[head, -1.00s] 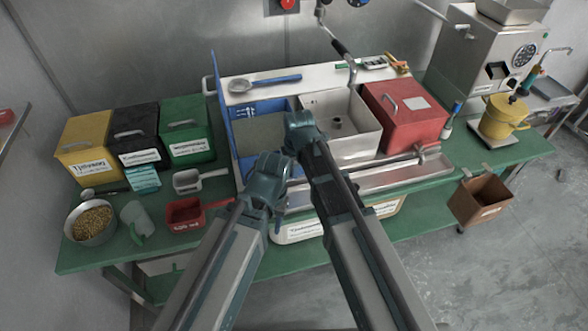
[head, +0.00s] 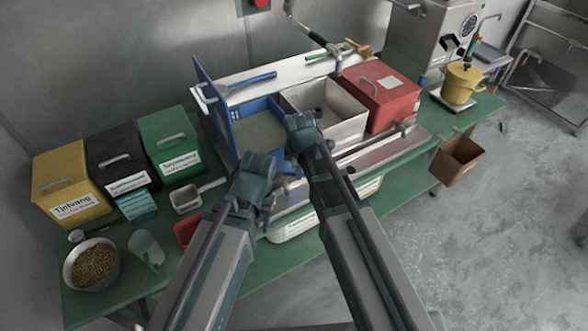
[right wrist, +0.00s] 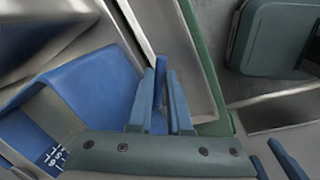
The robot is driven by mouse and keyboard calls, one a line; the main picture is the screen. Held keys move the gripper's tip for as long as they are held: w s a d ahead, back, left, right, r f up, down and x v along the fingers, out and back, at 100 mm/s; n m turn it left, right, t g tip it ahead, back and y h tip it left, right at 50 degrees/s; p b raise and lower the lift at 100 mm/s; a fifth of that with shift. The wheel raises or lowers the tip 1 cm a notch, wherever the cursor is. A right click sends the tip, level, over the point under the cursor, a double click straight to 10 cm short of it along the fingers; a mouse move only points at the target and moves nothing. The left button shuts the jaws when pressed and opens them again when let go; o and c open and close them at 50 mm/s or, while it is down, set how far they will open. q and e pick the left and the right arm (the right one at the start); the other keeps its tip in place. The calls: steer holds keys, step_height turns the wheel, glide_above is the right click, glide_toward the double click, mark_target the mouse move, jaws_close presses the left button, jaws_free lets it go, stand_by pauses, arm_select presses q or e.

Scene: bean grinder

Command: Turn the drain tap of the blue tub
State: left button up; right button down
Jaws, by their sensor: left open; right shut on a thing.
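The blue tub (head: 256,118) stands in the wash station with its blue lid raised on the left. Greyish contents lie inside. In the right wrist view the tub's blue wall (right wrist: 95,90) is close on the left. My right gripper (right wrist: 160,103) is shut on a narrow blue piece at the tub's front, which looks like the drain tap (right wrist: 160,78). In the head view my right gripper's body hides the tap. My left gripper (head: 268,203) is in front of the tub, left of the right one, open and apart from the tap; its fingers are partly hidden.
A white basin (head: 340,105) and a red bin (head: 385,98) stand to the right of the tub. Green, black and yellow bins (head: 60,185) stand left. A bowl of beans (head: 93,264) and a clear jug (head: 147,250) are front left. Metal rails run along the station's front.

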arm_select(q)
steer(key=shift+s+a, duration=0.15)
steer(key=shift+a, duration=0.25)
arm_select(e)
steer(key=shift+s+a+m+g+h, duration=0.25)
steer(key=shift+s+a+m, duration=0.35)
steer(key=shift+m, duration=1.3)
steer(key=shift+s+a+m+g+h, duration=0.15)
steer(key=shift+s+a+m+h, duration=0.35)
steer(key=shift+m, duration=1.4)
steer(key=shift+s+a+m+g+h, duration=0.2)
steer(key=shift+s+a+m, duration=0.45)
steer(key=shift+m, duration=1.25)
steer(key=shift+s, duration=0.15)
steer(key=c, duration=0.8)
jaws_free()
steer(key=shift+c, duration=0.2)
